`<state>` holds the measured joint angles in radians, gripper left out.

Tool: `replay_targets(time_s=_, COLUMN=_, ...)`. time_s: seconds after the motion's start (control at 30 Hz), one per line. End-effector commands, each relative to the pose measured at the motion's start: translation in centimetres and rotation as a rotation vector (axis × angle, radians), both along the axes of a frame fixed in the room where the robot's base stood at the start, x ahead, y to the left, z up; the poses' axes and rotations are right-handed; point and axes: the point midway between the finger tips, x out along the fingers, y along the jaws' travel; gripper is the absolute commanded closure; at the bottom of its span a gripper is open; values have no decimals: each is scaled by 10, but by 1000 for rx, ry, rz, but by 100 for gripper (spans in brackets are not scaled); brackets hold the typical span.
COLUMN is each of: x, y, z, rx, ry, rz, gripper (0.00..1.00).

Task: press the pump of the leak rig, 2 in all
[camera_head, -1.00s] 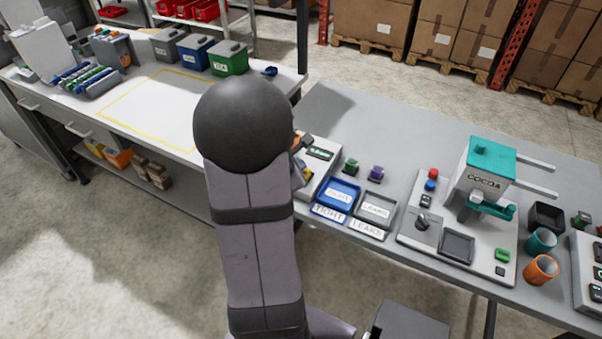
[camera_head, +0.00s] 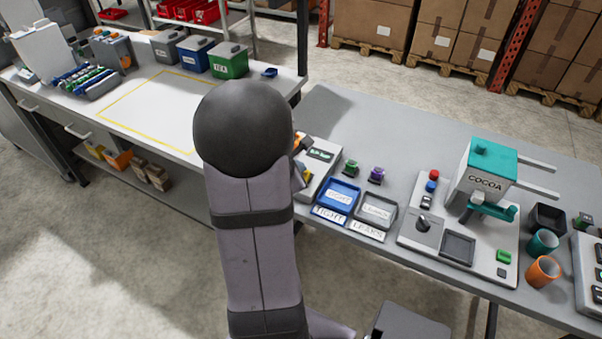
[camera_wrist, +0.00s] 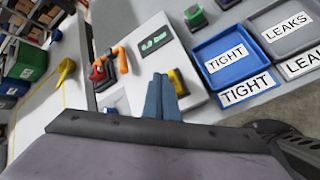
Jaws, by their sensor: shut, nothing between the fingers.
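The leak rig is a white box (camera_wrist: 146,39) with a green display that seems to read 0.0 bar. In the head view my arm partly hides this rig (camera_head: 322,166). In the wrist view an orange clamp-like part (camera_wrist: 122,58) with a red and dark piece stands on its left. A yellow and dark part (camera_wrist: 178,80) sits near its right front edge; I cannot tell for sure which part is the pump. My gripper (camera_wrist: 162,82) is shut and empty, its blue fingertips over the rig just left of the yellow part. Contact cannot be told.
A blue TIGHT tray (camera_head: 338,194) and a grey LEAKS tray (camera_head: 378,209) lie right of the rig. Green (camera_head: 351,167) and purple (camera_head: 376,175) small pieces stand behind them. A cocoa dispenser (camera_head: 480,180) and cups are farther right. The table behind is clear.

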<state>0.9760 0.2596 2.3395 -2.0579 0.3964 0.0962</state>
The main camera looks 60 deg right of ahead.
Motion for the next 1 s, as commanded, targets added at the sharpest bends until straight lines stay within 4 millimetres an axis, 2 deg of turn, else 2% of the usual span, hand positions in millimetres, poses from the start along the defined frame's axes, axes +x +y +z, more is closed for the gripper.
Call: replay_targets(time_s=1.0, x=0, y=0, z=-10, rx=1, ry=0, rz=1, gripper=100)
